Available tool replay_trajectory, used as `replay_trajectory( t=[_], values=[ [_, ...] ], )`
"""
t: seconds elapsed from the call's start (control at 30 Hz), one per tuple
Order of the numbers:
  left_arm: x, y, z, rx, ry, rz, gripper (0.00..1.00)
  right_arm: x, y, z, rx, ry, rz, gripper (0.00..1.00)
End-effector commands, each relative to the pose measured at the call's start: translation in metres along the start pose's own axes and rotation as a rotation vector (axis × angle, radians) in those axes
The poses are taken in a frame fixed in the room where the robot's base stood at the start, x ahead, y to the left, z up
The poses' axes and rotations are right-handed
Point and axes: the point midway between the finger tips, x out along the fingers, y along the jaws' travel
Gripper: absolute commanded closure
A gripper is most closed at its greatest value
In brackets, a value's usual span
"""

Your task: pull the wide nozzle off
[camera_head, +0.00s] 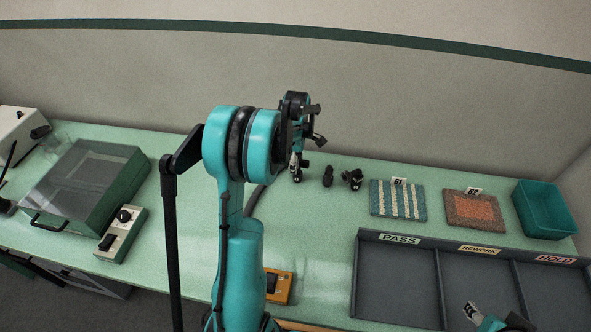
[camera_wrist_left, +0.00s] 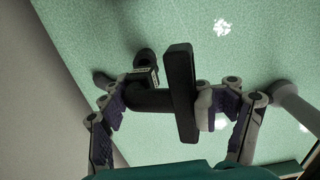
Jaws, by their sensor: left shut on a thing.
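The wide nozzle (camera_wrist_left: 181,85), a black bar with a short round neck, lies between the fingers of my left gripper (camera_wrist_left: 163,106) in the left wrist view. The gripper is shut on it, with purple-padded fingers on both sides. A pale rounded part touches the bar's right side; I cannot tell what it belongs to. In the head view my left gripper (camera_head: 311,128) is above the back of the table, and its grip is too small to make out. My right gripper (camera_head: 473,313) shows partly at the bottom right edge; its jaw state is unclear.
Dark small fittings (camera_head: 327,176) and (camera_head: 352,179) stand on the green table right of my left gripper. Two tufted samples (camera_head: 398,214) and (camera_head: 474,222), a teal bin (camera_head: 545,232) and the sorting tray (camera_head: 398,243) lie farther right. A lidded box (camera_head: 85,190) stands left.

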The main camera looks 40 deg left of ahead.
Motion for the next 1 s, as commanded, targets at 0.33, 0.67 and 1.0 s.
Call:
replay_trajectory(
  t=[0.33, 0.67, 1.0],
  values=[
    [-0.015, 0.0, 0.0, 0.0, 0.0, 0.001, 0.95, -0.008, 0.0, -0.006, 0.0, 0.0, 0.0, 0.53],
    [-0.027, 0.001, 0.0, 0.0, 0.0, 0.002, 0.95, -0.014, 0.0, -0.01, 0.0, 0.0, 0.0, 0.53],
    [-0.027, 0.001, 0.0, 0.0, 0.0, 0.002, 0.56, -0.014, 0.0, -0.01, 0.0, 0.0, 0.0, 0.53]
  ],
)
